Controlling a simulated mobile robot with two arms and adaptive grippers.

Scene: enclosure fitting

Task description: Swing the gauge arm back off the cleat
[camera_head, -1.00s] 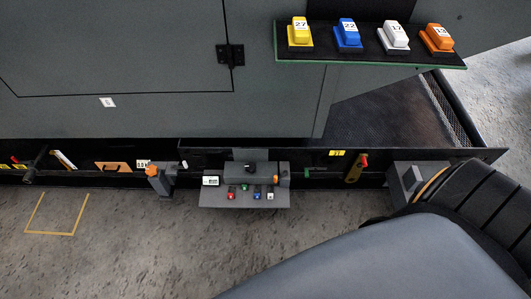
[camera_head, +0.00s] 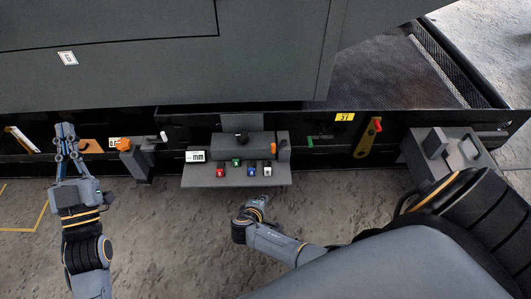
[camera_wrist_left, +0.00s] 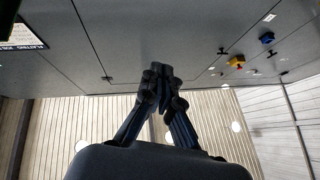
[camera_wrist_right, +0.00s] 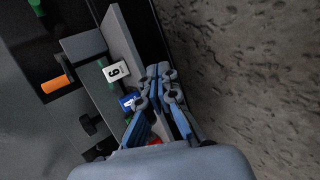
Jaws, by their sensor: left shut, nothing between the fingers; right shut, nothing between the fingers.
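A grey fixture (camera_head: 235,150) with an "mm" readout (camera_head: 195,156) stands on the low rail. It has a dark knob (camera_head: 242,137) and an orange-tipped part (camera_head: 273,148); I cannot tell which piece is the gauge arm or the cleat. Small red, green, blue and white blocks line its front. My right gripper (camera_wrist_right: 158,72) is shut and empty beside the white numbered block (camera_wrist_right: 116,72) in the right wrist view; in the head view its fingers are unclear. My left gripper (camera_head: 65,128) is shut and empty at the rail, left of the orange-knobbed bracket (camera_head: 125,145).
A brass lever with a red tip (camera_head: 366,138) and a grey box (camera_head: 440,155) are on the right. A wooden-coloured handle piece (camera_head: 92,146) is beside my left gripper. The large grey enclosure (camera_head: 150,75) overhangs the rail. Floor in front is mostly clear.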

